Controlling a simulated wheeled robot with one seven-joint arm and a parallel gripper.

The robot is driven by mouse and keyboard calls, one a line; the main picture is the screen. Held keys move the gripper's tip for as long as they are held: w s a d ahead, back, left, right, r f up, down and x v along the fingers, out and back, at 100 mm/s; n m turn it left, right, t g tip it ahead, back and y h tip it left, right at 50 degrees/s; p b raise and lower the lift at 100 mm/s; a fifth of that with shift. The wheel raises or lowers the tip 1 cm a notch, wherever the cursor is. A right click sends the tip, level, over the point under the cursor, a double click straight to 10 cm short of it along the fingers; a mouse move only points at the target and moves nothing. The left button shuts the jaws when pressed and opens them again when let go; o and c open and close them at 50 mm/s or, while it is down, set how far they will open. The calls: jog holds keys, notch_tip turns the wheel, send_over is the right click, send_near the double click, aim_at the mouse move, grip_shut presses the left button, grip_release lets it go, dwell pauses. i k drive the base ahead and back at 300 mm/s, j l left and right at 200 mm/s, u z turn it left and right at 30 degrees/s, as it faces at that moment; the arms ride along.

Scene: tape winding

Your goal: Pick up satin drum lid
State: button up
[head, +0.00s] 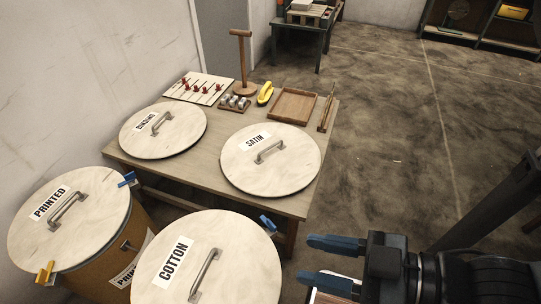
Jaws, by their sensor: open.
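The satin drum lid (287,177) is a round pale disc lying flat on the right front part of the wooden table. It has a white label reading SATIN and a grey bar handle (270,152) across its middle. My gripper (307,260) is at the lower right, in front of the table and apart from the lid. Its two blue fingers point left and are spread with nothing visible between them.
The binding lid (186,140) lies on the same table (220,174), left of the satin lid. Printed (92,216) and cotton (228,253) lids stand lower left, the printed one on a drum. A wooden tray (294,106), post (241,60) and yellow tool (265,93) sit behind. Floor right is clear.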

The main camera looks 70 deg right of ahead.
aim_at(269, 160)
jog(key=k+l, duration=0.1)
jog(key=l, duration=1.65)
jog(key=k+l, duration=0.15)
jog(key=l, duration=0.7)
